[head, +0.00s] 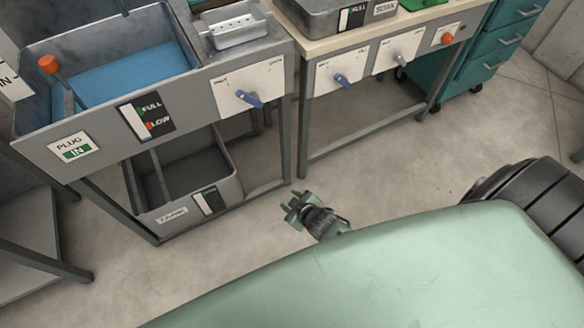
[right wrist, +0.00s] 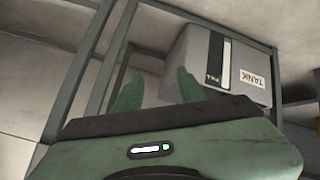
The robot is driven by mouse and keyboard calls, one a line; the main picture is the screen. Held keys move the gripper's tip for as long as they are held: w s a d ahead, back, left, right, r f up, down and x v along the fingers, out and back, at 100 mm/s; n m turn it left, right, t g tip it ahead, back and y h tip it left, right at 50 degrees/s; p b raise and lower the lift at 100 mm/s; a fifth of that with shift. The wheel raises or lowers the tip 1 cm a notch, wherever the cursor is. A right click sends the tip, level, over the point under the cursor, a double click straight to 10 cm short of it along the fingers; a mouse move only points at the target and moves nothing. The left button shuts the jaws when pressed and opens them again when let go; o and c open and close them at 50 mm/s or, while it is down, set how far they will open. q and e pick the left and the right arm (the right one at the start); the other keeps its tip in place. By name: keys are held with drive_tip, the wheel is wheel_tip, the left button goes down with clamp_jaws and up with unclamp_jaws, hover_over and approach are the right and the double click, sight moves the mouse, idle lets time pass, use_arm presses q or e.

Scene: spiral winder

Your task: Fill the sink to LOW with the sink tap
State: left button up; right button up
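The grey sink (head: 60,128) is at the upper left of the head view, with blue water (head: 130,75) in it. Its front gauge (head: 146,114) reads FULL above and LOW below, with an orange mark beside LOW; the exact level is too small to read. A sign (head: 74,147) says PLUG IN. A blue lever (head: 248,98) sits on a white panel by the sink's right end, probably the sink tap. My right gripper (head: 293,206) is open and empty, low over the floor, apart from the lever. It also shows in the right wrist view (right wrist: 158,85). My left gripper is out of view.
A grey tank (head: 220,172) stands under the sink; the right wrist view shows it ahead (right wrist: 240,58). Teal drawers (head: 500,45) stand beyond. Open floor lies between.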

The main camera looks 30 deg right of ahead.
drive_tip(key=shift+s+f, duration=0.25)
drive_tip(key=shift+s, duration=0.05)
